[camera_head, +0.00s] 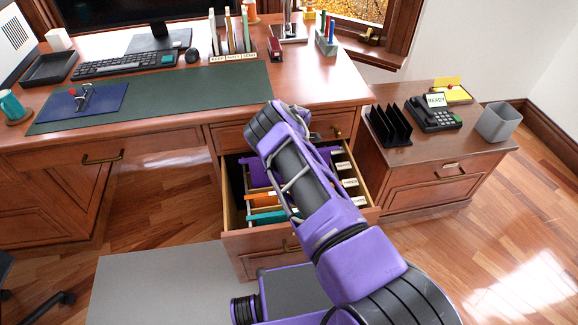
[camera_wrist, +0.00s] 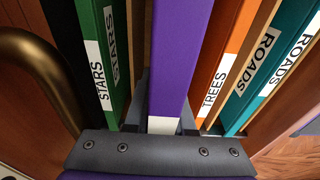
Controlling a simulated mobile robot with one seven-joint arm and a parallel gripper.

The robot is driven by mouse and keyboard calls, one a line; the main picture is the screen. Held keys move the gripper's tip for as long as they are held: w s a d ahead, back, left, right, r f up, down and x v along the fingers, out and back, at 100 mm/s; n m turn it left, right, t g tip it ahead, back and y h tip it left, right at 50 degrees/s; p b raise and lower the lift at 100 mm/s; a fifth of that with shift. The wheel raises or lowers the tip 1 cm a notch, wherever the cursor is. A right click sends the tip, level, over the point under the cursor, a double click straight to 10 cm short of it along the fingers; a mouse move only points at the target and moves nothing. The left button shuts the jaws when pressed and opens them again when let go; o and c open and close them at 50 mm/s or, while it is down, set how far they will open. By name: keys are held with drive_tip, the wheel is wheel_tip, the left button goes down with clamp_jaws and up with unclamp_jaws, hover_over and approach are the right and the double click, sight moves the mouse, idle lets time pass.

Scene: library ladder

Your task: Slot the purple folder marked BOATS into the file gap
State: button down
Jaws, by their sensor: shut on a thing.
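The purple folder (camera_wrist: 175,50) stands upright between the two jaws of my gripper (camera_wrist: 163,122), which is shut on it. A white patch shows at its near end, with no lettering readable. The green STARS folder (camera_wrist: 93,45) is on its left in the wrist view. The orange TREES folder (camera_wrist: 222,70) is on its right, with the folder between them. In the head view the purple folder (camera_head: 258,171) shows in the open drawer (camera_head: 233,216), partly behind my arm. How deep it sits I cannot tell. My gripper is hidden there.
The teal ROADS folder (camera_wrist: 290,62) stands right of TREES. A brass handle (camera_wrist: 40,75) is close at the left of the wrist view. The desk (camera_head: 330,88) overhangs the drawer's back. A side cabinet (camera_head: 430,185) with a phone (camera_head: 433,114) stands to the right.

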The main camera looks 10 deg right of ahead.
drive_tip(key=c, duration=0.7)
unclamp_jaws()
drive_tip(key=r+p, duration=0.1)
drive_tip(key=r, duration=0.4)
drive_tip(key=d+r+p, duration=0.1)
drive_tip(key=r, duration=0.5)
drive_tip(key=d+r+p, duration=0.1)
drive_tip(key=r, duration=0.5)
drive_tip(key=shift+r, duration=0.15)
